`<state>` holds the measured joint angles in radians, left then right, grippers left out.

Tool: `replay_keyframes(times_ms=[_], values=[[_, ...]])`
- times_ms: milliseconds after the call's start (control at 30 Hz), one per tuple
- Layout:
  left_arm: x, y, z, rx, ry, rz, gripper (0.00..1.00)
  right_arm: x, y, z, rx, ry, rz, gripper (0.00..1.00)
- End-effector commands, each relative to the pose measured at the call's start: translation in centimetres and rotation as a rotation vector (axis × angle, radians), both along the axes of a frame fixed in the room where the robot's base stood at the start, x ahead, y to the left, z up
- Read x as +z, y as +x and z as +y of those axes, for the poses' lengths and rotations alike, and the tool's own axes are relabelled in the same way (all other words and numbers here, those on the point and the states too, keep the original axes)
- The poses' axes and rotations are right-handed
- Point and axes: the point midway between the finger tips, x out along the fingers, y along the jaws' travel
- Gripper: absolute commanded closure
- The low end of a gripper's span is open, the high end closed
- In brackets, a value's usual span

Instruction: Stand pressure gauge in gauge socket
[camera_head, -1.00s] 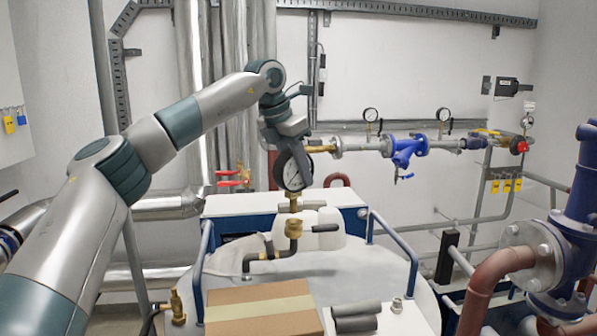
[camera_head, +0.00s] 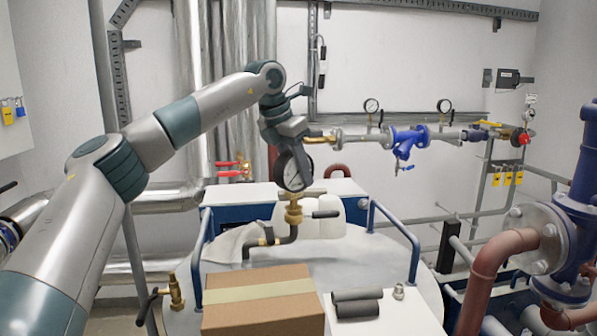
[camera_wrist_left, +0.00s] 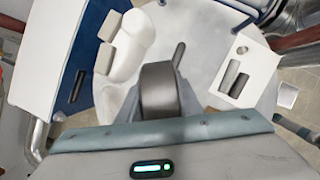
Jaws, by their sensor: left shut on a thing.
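The pressure gauge (camera_head: 294,171) has a round white dial with a dark rim. It is upright in my left gripper (camera_head: 288,145), which is shut on it. In the left wrist view the gauge shows as a dark round case (camera_wrist_left: 158,92) between the fingers. The brass gauge socket (camera_head: 293,212) tops a dark bent pipe with a black lever handle. The gauge's lower brass end is directly over the socket and meets it in the picture. I cannot tell how deep it sits. My right gripper is not in view.
A cardboard box (camera_head: 262,302) and dark grey cylinders (camera_head: 357,302) lie in front of the socket. Blue handrails (camera_head: 398,232) flank the white rounded vessel top. A pipe with a blue valve (camera_head: 408,140) and two small gauges runs along the back wall.

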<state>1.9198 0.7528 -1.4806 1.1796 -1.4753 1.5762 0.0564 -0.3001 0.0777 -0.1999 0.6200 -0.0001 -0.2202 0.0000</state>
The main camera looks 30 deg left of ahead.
Motion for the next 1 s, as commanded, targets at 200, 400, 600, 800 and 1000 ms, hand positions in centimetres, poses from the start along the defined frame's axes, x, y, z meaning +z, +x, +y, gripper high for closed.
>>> replay_keyframes(times_ms=[200, 400, 600, 800, 1000], values=[[-1.0, 0.0, 0.0, 0.000, -0.001, 0.000, 1.00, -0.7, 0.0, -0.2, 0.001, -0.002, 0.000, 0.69], [-1.6, 0.0, 0.0, 0.000, -0.001, 0.000, 1.00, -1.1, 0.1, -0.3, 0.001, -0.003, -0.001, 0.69], [-2.0, 0.0, 0.0, 0.000, 0.000, 0.000, 1.00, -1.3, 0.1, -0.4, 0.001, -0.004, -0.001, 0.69], [-2.1, 0.0, 0.0, 0.000, 0.000, 0.000, 1.00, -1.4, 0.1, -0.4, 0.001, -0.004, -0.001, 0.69], [-2.1, 0.0, 0.0, 0.000, 0.000, 0.000, 1.00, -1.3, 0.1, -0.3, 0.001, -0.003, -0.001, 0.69]])
